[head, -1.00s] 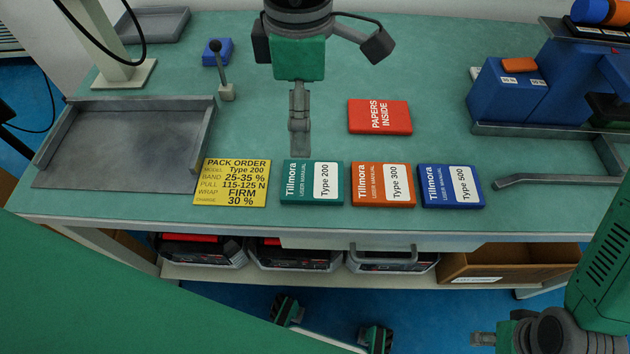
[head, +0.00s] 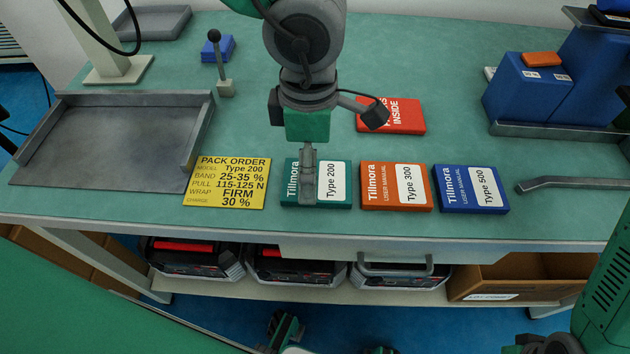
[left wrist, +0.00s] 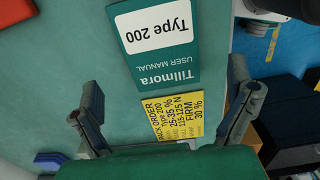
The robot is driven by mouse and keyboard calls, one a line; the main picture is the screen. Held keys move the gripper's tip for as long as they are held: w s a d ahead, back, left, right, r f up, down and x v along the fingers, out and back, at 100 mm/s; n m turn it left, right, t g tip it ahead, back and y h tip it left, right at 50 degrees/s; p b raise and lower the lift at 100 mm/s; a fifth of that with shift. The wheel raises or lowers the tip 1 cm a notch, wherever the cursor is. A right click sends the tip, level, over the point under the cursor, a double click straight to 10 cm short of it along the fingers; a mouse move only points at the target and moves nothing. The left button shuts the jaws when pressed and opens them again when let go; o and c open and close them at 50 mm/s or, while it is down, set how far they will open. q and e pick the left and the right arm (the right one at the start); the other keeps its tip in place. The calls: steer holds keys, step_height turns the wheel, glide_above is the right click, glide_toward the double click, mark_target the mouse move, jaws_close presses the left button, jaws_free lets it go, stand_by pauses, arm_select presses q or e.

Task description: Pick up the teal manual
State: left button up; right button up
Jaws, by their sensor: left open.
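The teal manual (head: 342,186), marked Tillmora Type 200, lies flat on the bench in the head view, between the yellow pack order card (head: 228,183) and the orange manual (head: 395,187). My left gripper (head: 309,190) points down over the teal manual, and one finger hides part of its left side. In the left wrist view the teal manual (left wrist: 155,40) is upside down, beyond the fingertips. The left gripper (left wrist: 165,76) is open with nothing between its fingers. My right arm shows at the lower right edge; whether its jaws are open is unclear.
A blue manual (head: 471,189) lies right of the orange one. A grey tray (head: 115,140) is at left; a lever (head: 220,65) stands at the back. A metal bar (head: 575,184) lies at right.

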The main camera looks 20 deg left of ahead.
mark_target(334, 184)
arm_select(q)
steer(key=f, duration=0.1)
steer(key=f+b, duration=0.1)
steer(key=f, duration=0.2)
steer(key=shift+d+b, duration=0.25)
steer(key=shift+b, duration=0.1)
steer(key=shift+d+f, duration=0.15)
steer(key=shift+d, duration=0.05)
steer(key=shift+a, duration=0.2)
steer(key=c, duration=0.3)
steer(key=shift+a, duration=0.15)
steer(key=c, duration=1.1)
steer(key=shift+o, duration=0.2)
